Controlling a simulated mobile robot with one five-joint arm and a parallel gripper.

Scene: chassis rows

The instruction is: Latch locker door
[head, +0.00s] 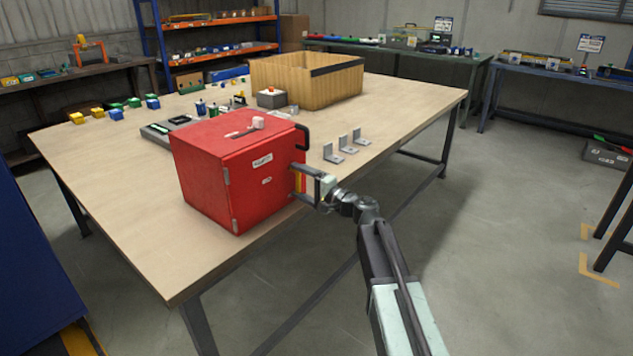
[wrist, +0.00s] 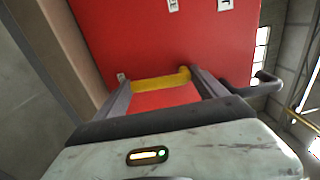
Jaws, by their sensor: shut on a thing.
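The red locker (head: 205,180) stands on the workbench near its front edge. Its red door (head: 250,190) faces front right, with small white labels and hinges along its left edge. The door looks flush or nearly flush with the body; I cannot tell whether it is latched. My gripper (head: 300,182) reaches the door's right side. In the wrist view, my gripper (wrist: 160,92) has its fingers at the two ends of a yellow handle bar (wrist: 160,80) on the red face and is shut on it. A black loop (head: 302,138) sticks out at the locker's upper right corner.
The wooden workbench (head: 110,190) carries several metal brackets (head: 334,153) right of the locker, a wooden crate (head: 290,85) behind, and coloured blocks (head: 115,114) at the back left. A small white item (head: 258,122) sits on the locker's top.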

